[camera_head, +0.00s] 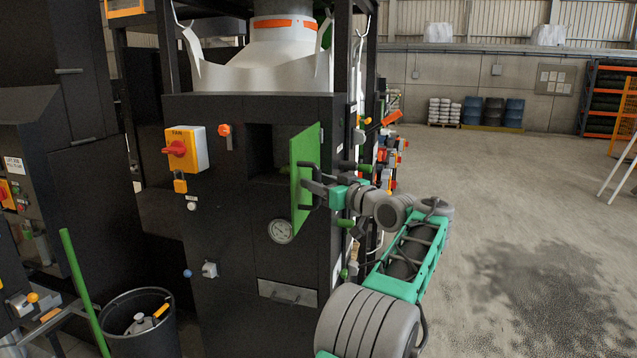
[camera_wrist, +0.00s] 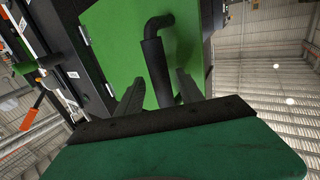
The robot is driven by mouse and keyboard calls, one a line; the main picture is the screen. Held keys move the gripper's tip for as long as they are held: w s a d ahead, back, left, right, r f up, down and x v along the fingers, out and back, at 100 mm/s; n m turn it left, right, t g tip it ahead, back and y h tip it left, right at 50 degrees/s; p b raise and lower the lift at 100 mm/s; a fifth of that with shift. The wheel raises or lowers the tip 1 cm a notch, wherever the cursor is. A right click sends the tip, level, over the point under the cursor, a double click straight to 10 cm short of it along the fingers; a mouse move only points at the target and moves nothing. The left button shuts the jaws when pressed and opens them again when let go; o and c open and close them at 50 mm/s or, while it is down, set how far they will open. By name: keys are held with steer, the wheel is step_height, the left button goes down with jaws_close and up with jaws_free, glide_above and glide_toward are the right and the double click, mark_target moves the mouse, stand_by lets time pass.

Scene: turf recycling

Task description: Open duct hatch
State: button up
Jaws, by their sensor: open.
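The green duct hatch (camera_head: 303,170) stands swung out from the front of the black cabinet (camera_head: 225,240), hinged on its right side. The dark duct opening (camera_head: 265,150) behind it is uncovered. The hatch fills the upper middle of the wrist view (camera_wrist: 120,45). Its black bent handle (camera_wrist: 153,55) comes down between the two fingers of my gripper (camera_wrist: 158,90). In the head view my gripper (camera_head: 312,188) is at the outer face of the hatch. The fingers are apart, on either side of the handle; whether they touch it I cannot tell.
A yellow box with a red knob (camera_head: 180,149) and a round gauge (camera_head: 281,231) are on the cabinet front. A black bin (camera_head: 140,325) and a green pole (camera_head: 82,290) stand at lower left. Open concrete floor (camera_head: 520,210) lies to the right.

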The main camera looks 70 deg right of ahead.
steer(key=b+v, duration=0.2)
steer(key=v, duration=0.6)
steer(key=shift+w+r, duration=0.1)
